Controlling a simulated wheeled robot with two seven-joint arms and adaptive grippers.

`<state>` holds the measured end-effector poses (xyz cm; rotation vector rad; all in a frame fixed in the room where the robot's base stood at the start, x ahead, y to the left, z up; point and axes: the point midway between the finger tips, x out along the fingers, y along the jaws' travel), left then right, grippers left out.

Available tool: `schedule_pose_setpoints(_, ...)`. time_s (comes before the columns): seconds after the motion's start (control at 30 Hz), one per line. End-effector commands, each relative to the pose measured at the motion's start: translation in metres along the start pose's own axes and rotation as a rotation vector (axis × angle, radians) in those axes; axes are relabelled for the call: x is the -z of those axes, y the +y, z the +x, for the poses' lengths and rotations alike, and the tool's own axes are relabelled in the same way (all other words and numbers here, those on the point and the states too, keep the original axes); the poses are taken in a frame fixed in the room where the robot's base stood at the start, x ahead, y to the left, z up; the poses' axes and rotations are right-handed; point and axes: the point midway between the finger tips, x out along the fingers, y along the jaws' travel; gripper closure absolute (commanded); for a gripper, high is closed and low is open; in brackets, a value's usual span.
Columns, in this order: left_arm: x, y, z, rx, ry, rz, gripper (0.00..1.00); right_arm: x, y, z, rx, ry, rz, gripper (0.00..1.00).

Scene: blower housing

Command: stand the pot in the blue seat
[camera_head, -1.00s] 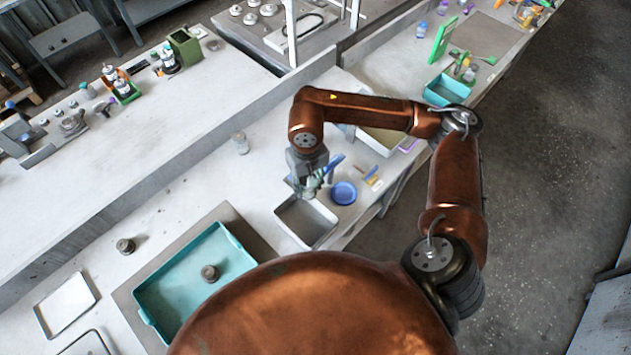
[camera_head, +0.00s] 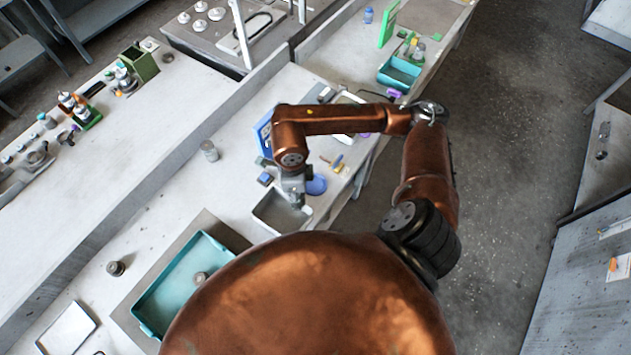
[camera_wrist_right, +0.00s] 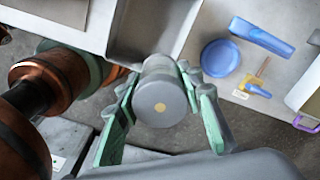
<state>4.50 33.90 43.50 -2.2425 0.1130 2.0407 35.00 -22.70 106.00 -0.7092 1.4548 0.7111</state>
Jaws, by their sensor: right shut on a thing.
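The pot (camera_wrist_right: 161,92), a grey cylinder with a yellow dot on the face towards the camera, is between the green-padded fingers of my right gripper (camera_wrist_right: 163,105) in the right wrist view. The fingers are shut on its sides. In the head view my right gripper (camera_head: 296,198) hangs by the upper right part of a grey tray, and the pot cannot be made out there. The blue seat (camera_head: 316,185), a round blue dish, lies just right of the gripper. It also shows, apart from the pot, in the right wrist view (camera_wrist_right: 220,57). My left gripper is not in view.
The grey tray (camera_head: 265,222) is below the gripper. A blue bar (camera_wrist_right: 262,37) and small yellow and blue pieces (camera_wrist_right: 257,90) lie near the seat. A teal tray (camera_head: 150,322) is at lower left, a grey jar (camera_head: 209,151) farther back. The bench between them is mostly clear.

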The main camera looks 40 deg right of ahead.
Motion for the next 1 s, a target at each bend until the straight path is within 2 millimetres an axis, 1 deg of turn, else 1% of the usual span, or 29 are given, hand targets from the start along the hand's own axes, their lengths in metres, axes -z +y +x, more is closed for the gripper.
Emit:
schedule_pose_setpoints(0.03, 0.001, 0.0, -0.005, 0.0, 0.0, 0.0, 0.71, 0.003, 0.003, -0.004, 0.0, -0.001, 0.083, 0.97)
schedule_pose_setpoints(0.1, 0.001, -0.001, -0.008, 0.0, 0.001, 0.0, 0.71, 0.006, 0.005, -0.005, 0.0, -0.001, 0.195, 0.97)
schedule_pose_setpoints(0.2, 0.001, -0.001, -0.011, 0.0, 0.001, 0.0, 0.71, 0.009, 0.007, -0.006, 0.0, -0.001, 0.312, 0.97)
schedule_pose_setpoints(0.3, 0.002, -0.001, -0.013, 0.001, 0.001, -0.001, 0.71, 0.011, 0.008, -0.005, 0.0, -0.001, 0.379, 0.97)
schedule_pose_setpoints(0.37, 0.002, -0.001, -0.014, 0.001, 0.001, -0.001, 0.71, 0.013, 0.005, -0.004, 0.0, 0.0, 0.4, 0.97)
schedule_pose_setpoints(0.47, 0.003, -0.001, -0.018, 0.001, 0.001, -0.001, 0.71, 0.018, -0.009, 0.002, 0.001, 0.003, 0.414, 0.97)
schedule_pose_setpoints(0.77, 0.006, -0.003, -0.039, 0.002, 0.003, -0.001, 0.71, 0.041, -0.074, 0.031, 0.0, 0.003, 0.412, 0.97)
schedule_pose_setpoints(0.9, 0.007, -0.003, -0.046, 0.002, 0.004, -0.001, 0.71, 0.048, -0.095, 0.058, -0.002, 0.002, 0.409, 0.97)
schedule_pose_setpoints(1.0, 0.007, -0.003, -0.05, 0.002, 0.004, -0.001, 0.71, 0.051, -0.108, 0.073, -0.001, 0.0, 0.407, 0.97)
